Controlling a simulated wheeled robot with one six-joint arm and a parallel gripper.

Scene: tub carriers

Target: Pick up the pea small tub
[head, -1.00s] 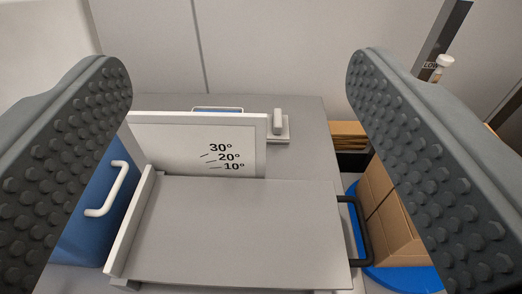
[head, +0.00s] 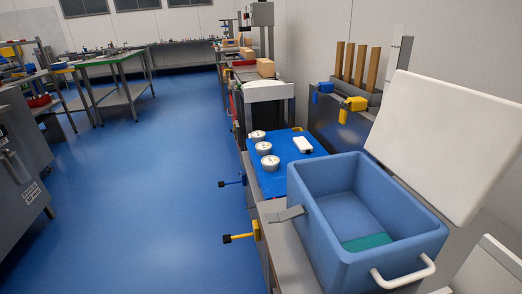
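I cannot make out a pea small tub for sure. A large blue box (head: 318,218) with a white handle (head: 403,272) stands open at the lower right. A flat teal-green patch (head: 367,242) shows on its floor; I cannot tell whether it is part of a tub. The near wall hides some of the inside. My gripper is not in view.
A white lid or panel (head: 447,140) is tilted up behind the box. A blue mat (head: 283,177) with several round gauge-like things lies beyond it. Yellow (head: 353,104) and blue clamps stick out nearby. The blue floor (head: 150,210) at left is clear.

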